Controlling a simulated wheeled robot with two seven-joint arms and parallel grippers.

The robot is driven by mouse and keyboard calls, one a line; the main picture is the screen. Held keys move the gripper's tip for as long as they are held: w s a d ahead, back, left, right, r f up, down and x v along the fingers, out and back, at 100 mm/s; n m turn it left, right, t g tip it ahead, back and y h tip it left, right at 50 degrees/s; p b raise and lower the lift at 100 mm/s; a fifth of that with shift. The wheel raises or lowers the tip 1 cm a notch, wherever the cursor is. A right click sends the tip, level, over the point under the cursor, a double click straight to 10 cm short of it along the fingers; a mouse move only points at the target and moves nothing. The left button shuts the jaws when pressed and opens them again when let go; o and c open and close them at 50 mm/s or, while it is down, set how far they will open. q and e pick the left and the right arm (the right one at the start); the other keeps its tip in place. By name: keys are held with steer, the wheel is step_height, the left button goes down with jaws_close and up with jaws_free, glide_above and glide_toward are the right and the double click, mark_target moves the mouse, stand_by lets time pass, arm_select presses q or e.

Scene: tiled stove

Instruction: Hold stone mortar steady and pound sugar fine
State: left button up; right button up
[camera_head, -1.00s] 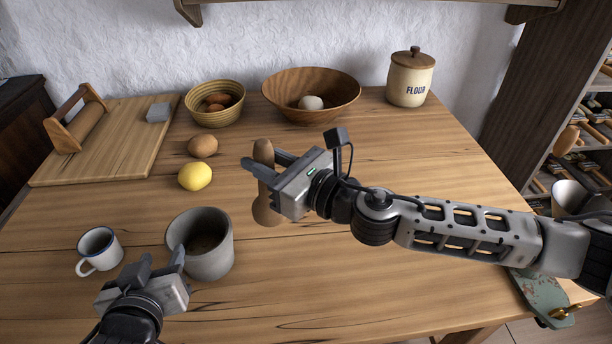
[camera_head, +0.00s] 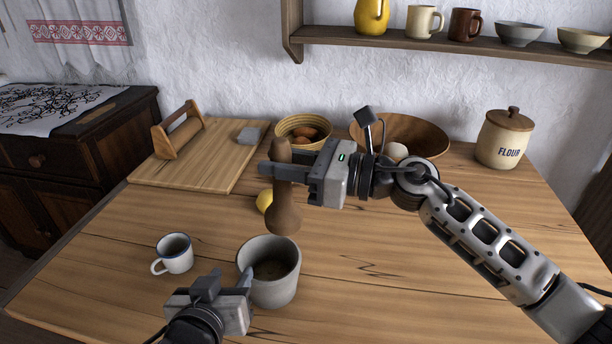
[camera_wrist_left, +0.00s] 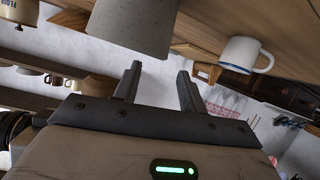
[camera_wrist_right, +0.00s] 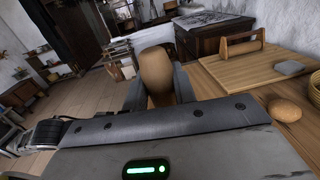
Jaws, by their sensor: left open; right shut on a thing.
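The grey stone mortar (camera_head: 285,285) stands upright on the table; its inside is dim, and I cannot make out the sugar. My left gripper (camera_head: 227,282) is open and empty at its left front; one finger overlaps the mortar's side in the head view. In the left wrist view the mortar (camera_wrist_left: 133,22) is just beyond the open fingertips (camera_wrist_left: 158,78), not between them. My right gripper (camera_head: 280,172) is shut on the brown wooden pestle (camera_head: 283,212), held nearly upright with its thick end down, above the table near the mortar's back rim. The pestle also shows in the right wrist view (camera_wrist_right: 156,70).
A white enamel mug (camera_head: 174,254) stands left of the mortar. A cutting board (camera_head: 190,170), egg basket (camera_head: 303,122), wooden bowl (camera_head: 425,135) and flour jar (camera_head: 504,138) line the back. The table right of the mortar is clear.

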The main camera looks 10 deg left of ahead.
mark_target(240, 261)
arm_select(q)
steer(key=x, duration=0.7)
steer(key=shift+w+f, duration=0.15)
steer(key=shift+w, duration=0.05)
arm_select(e)
steer(key=s+a+r+n+g, duration=0.2)
steer(key=r+n+g, duration=0.3)
steer(key=g, duration=0.3)
steer(key=shift+a+r+n+g+h, duration=0.3)
steer(key=shift+a+r+g+h, duration=0.1)
steer(key=shift+a, duration=0.2)
arm_select(q)
jaws_close()
steer(key=shift+s+f, duration=0.15)
steer(key=shift+f, duration=0.15)
stand_by(0.6)
steer(key=shift+o, duration=0.2)
jaws_free()
steer(key=shift+r, duration=0.15)
